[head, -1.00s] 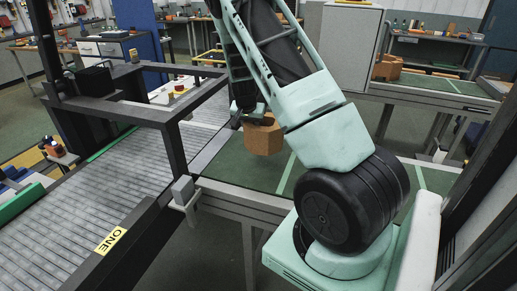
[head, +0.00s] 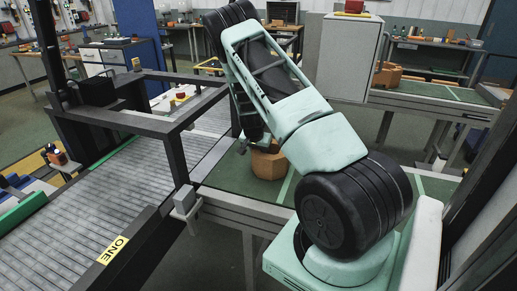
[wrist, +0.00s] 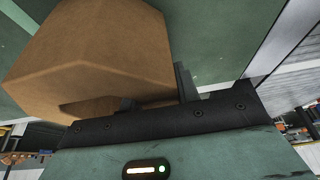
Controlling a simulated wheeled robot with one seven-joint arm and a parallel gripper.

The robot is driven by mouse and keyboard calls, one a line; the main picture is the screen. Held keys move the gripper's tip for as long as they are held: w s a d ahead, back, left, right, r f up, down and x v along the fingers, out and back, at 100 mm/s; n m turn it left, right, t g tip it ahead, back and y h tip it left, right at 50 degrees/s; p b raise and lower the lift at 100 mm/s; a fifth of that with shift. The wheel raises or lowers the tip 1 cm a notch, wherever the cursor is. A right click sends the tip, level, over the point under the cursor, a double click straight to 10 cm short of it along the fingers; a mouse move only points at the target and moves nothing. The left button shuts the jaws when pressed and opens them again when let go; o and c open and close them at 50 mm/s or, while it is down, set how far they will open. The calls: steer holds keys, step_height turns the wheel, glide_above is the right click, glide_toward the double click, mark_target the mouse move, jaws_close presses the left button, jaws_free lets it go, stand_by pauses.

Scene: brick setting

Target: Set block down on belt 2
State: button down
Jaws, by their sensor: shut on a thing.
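The block is an orange-brown, many-sided piece (head: 268,163), low over or on a green belt surface (head: 235,180) right of the roller conveyor. I cannot tell whether its underside touches the green surface. My gripper (head: 242,146) is at the block's left side, partly hidden by my arm. In the wrist view the block (wrist: 95,50) fills the upper left, with my gripper's dark jaws (wrist: 150,104) shut on its near edge. Green surface shows behind it. No label for belt 2 is visible.
A roller conveyor (head: 85,215) marked with a yellow ONE sign (head: 113,249) lies at left, under a dark frame (head: 178,160). A grey cabinet (head: 346,58) stands behind. Another orange-brown block (head: 388,74) sits on a green-topped table at back right. Green surface right of the held block is partly free.

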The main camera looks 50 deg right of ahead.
steer(key=c, duration=1)
jaws_free()
